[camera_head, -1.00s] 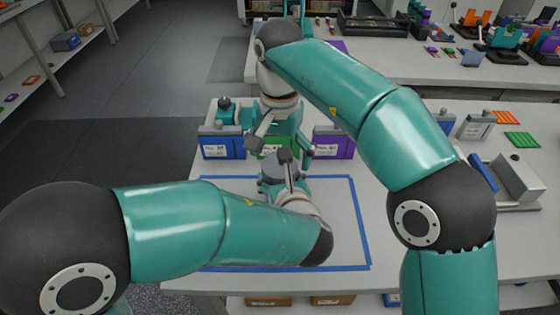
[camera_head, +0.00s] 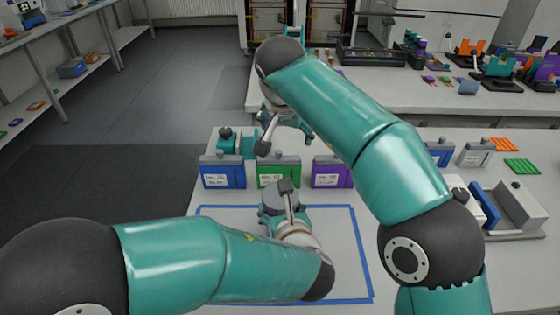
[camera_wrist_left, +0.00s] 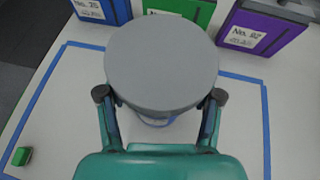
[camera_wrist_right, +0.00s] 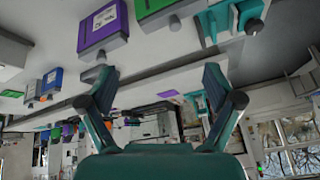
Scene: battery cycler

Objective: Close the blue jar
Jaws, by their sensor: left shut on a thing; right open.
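A round grey lid (camera_wrist_left: 162,62) fills the middle of the left wrist view. My left gripper (camera_wrist_left: 160,100) is shut around it, one finger at each side; the fingertips are partly hidden. A narrow blue curve of what looks like the blue jar (camera_wrist_left: 155,123) shows below the lid; I cannot tell whether the lid is seated. In the head view the grey lid (camera_head: 280,198) is inside the blue-taped square, beside my left gripper (camera_head: 287,200). My right gripper (camera_head: 287,143) is open and empty above the binders; its spread fingers show in the right wrist view (camera_wrist_right: 160,80).
Blue (camera_head: 222,173), green (camera_head: 278,174) and purple (camera_head: 330,174) binders stand behind the taped square (camera_head: 362,255). A grey device (camera_head: 518,205) stands at the right of the table. A second bench (camera_head: 385,67) with racks lies behind. The square's right side is clear.

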